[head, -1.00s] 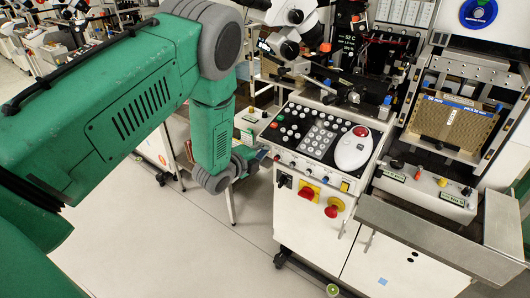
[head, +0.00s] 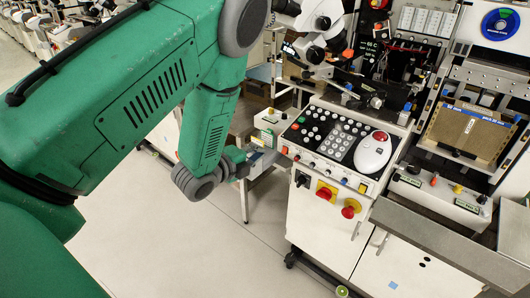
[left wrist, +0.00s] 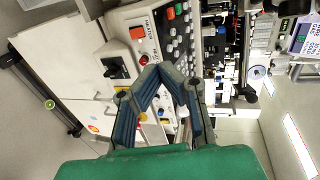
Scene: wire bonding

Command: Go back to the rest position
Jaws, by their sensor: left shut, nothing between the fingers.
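My left arm (head: 130,95), green with grey joints, comes in from the left in the head view and bends down at the elbow. Its wrist end is beside the left side of the white bonding machine (head: 331,215), apart from its control panel. My right gripper is not in view.
The control panel (head: 338,137) carries white keys, a white mouse-like controller (head: 373,152) and red-yellow switches (head: 326,192). A metal work shelf (head: 440,243) juts out at the right. Other benches line the back left. The grey floor (head: 200,250) is open left of the machine.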

